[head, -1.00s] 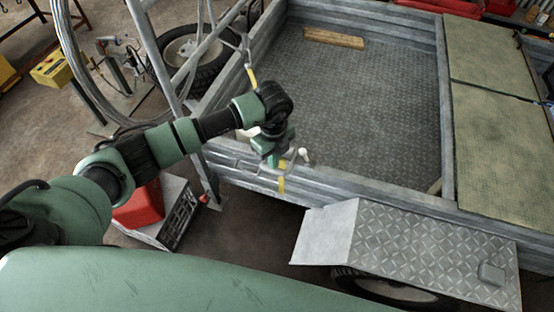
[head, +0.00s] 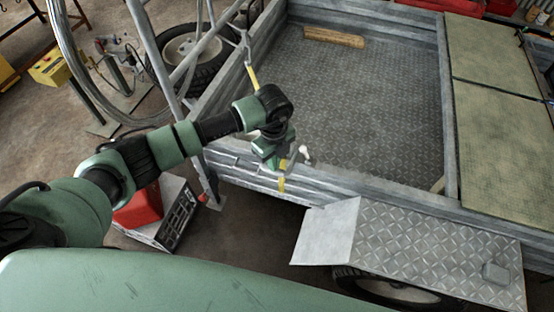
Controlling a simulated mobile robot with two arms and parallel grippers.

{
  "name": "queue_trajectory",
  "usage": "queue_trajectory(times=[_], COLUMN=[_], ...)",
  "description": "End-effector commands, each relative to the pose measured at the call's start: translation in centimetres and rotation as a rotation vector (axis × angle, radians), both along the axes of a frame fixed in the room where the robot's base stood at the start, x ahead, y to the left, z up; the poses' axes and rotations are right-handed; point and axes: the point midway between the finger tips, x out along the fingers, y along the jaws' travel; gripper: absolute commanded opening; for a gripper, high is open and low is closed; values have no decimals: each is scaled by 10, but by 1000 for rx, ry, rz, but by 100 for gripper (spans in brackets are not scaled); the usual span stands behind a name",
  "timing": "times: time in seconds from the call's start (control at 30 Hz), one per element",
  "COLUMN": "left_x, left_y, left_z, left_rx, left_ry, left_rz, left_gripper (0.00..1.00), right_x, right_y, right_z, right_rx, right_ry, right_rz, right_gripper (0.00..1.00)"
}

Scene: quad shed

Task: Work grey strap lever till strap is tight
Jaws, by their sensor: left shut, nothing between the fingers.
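A yellow strap (head: 282,184) hangs over the near side wall of the trailer. A pale grey lever (head: 304,152) stands up at the top of the near wall, just right of my left gripper (head: 284,161). My left gripper points down at the wall top, above the strap, and is shut with nothing held. The gripper hides most of the strap's ratchet, and I cannot tell whether it touches the lever. My right gripper is not in view.
The trailer bed (head: 350,110) is mostly clear, with a wooden block (head: 334,37) at its far end. A metal mudguard (head: 420,245) juts out at the near right. A red container (head: 139,207) stands under my left arm. Metal posts rise at the left.

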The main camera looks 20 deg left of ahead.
Motion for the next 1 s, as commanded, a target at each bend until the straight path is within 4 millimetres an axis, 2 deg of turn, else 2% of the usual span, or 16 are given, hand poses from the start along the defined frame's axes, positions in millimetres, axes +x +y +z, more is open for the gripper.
queue_trajectory(times=[0.03,0.8,1.0], left_x=[0,0,0], left_y=[1,1,1], left_z=[-7,-62,-52], left_rx=[2,3,3], left_ry=[-1,-1,-1], left_rz=[1,1,1], left_gripper=[0,0,0], right_x=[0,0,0], right_y=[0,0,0], right_z=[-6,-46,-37], right_rx=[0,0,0], right_ry=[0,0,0], right_rz=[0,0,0], right_gripper=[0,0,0])
